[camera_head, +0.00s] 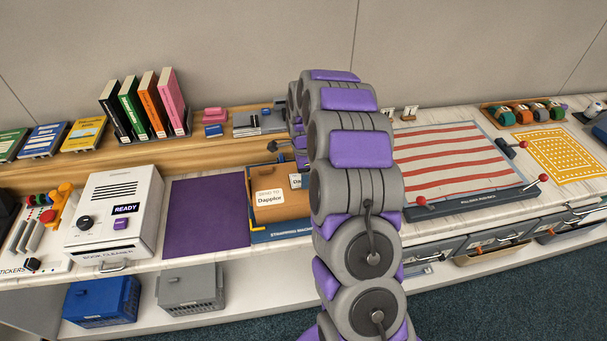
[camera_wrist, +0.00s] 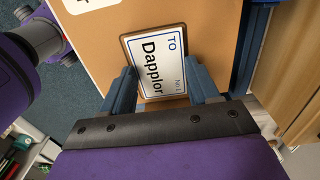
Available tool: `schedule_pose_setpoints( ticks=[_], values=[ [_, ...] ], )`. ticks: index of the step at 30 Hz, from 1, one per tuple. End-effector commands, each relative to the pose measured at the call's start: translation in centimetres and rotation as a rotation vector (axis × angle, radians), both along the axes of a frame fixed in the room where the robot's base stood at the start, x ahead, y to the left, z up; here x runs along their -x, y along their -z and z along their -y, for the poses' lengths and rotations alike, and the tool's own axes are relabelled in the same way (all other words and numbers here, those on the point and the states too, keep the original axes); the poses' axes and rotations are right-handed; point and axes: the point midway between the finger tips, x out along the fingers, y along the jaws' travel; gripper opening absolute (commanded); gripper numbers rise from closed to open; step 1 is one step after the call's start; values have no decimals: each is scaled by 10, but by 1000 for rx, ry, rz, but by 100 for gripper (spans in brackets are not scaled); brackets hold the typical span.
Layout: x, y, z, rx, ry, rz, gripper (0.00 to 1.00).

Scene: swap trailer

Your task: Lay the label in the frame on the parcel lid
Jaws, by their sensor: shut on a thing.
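The label (camera_wrist: 158,62) is a white card with a blue border reading "TO" and "Dapplor". In the wrist view my gripper (camera_wrist: 161,84) is shut on it, with one finger at each side of its near part. The label is over the tan parcel lid (camera_wrist: 98,42); I cannot tell whether it touches. A thin dark edge surrounds the label; whether this is the frame is unclear. Part of the label (camera_head: 295,181) shows beside my arm, which hides most of the gripper.
A blue stamping-machine base (camera_head: 288,235) lies under the parcel. Left of it are a purple mat (camera_head: 208,213) and a white machine (camera_head: 118,205) marked "READY". A red-striped board (camera_head: 445,160) lies to the right. Books (camera_head: 145,105) stand on the rear shelf.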

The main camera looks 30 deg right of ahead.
Motion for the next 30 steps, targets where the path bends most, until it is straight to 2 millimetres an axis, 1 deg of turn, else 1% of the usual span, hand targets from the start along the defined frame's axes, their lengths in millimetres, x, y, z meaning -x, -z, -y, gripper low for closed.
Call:
schedule_pose_setpoints(
  ticks=[6,7,15,25,28,30],
  values=[
    [0,4,0,0,0,0,32],
    [0,5,0,0,0,0,61],
    [0,6,0,-1,0,-5,86],
    [2,5,-1,-3,0,-11,86],
    [2,-3,-1,-2,0,-9,86],
    [1,-12,0,-2,0,-6,86]
  ],
)
